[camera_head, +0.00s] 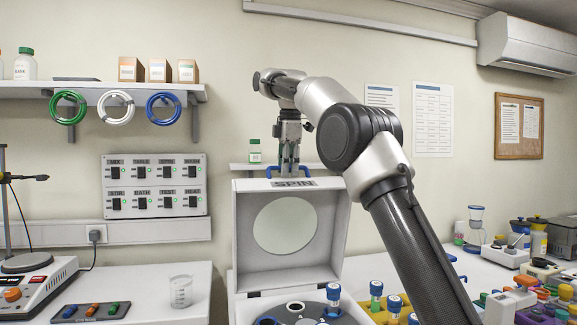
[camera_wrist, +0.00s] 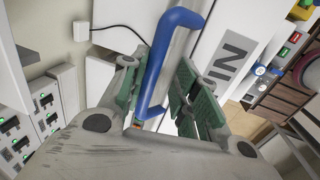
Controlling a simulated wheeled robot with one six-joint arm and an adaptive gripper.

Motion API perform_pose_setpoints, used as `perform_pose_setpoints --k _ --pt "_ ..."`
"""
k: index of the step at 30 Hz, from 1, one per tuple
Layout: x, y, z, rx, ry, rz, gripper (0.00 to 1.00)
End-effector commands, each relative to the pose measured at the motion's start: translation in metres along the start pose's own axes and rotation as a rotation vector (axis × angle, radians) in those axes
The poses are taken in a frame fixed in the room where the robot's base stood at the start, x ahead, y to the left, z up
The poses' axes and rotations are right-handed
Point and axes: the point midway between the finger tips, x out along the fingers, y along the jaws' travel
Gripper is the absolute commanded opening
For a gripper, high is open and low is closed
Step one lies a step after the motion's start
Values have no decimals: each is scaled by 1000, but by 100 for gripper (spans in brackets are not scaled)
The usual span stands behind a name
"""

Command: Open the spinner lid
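The spinner lid (camera_head: 333,232) stands upright and open above the spinner body (camera_head: 300,305), its round window facing the head camera. A blue handle (camera_head: 290,168) is on the lid's top edge, above the SPIN label. My gripper (camera_head: 290,160) points down at this handle. In the wrist view the handle (camera_wrist: 166,65) passes between the green-padded fingers of my gripper (camera_wrist: 162,100). It lies close to the left finger, with a gap to the right finger; contact with the left one is unclear. The lid also shows in the wrist view (camera_wrist: 210,45).
Blue-capped tubes (camera_head: 376,289) and a rack of colored items stand right of the spinner. A beaker (camera_head: 181,291) and a hot plate (camera_head: 35,285) are on the left bench. A small bottle (camera_head: 255,151) stands on a wall shelf behind the lid.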

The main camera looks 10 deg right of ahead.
Motion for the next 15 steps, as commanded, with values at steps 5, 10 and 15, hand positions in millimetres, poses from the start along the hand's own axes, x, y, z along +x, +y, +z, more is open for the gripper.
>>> perform_pose_setpoints --k 5,10,15 --pt "-4 -1 0 1 1 6 34" --pt "-5 -3 1 2 1 8 34" --pt "-10 -20 0 1 1 9 34"
